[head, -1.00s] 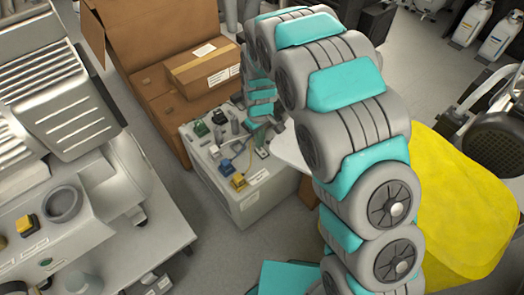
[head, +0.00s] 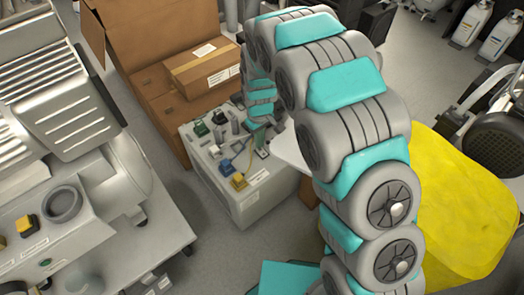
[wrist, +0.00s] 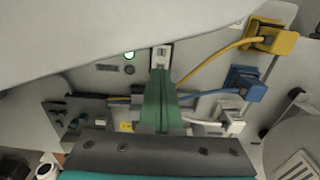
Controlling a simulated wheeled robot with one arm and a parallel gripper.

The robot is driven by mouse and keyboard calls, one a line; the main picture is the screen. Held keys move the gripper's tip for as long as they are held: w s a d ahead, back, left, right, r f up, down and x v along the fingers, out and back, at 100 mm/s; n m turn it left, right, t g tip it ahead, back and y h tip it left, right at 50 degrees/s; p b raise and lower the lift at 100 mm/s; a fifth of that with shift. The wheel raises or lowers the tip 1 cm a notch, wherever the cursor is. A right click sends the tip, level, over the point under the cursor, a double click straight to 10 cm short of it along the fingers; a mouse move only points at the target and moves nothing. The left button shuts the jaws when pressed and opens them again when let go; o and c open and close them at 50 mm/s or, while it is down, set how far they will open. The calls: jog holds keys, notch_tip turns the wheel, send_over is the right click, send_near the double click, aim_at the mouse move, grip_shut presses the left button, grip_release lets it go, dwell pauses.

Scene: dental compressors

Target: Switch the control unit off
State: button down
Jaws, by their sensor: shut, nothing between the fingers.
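The control unit (head: 250,205) is a pale grey box on the floor, with connectors and cables on its top panel. In the wrist view, a small switch with a light-coloured frame (wrist: 162,55) sits on the panel beside a lit green lamp (wrist: 129,55). My gripper (wrist: 160,76) is shut and empty, its green fingertips just below the switch in the picture. I cannot tell whether they touch it. In the head view my gripper (head: 259,138) is over the right part of the panel, partly hidden by my arm.
A yellow plug (wrist: 275,38), a blue plug (wrist: 244,84) and a white plug (wrist: 232,120) with cables are right of the fingers. Cardboard boxes (head: 165,95) stand behind the unit. A large grey machine (head: 75,150) is at left, with open floor between.

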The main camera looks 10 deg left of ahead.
aim_at(260, 150)
jog(key=shift+f+b, duration=0.3)
jog(key=shift+f, duration=0.6)
dwell(0.9)
jog(key=shift+r+p, duration=0.35)
jog(key=shift+r, duration=3.25)
jog(key=shift+s, duration=0.1)
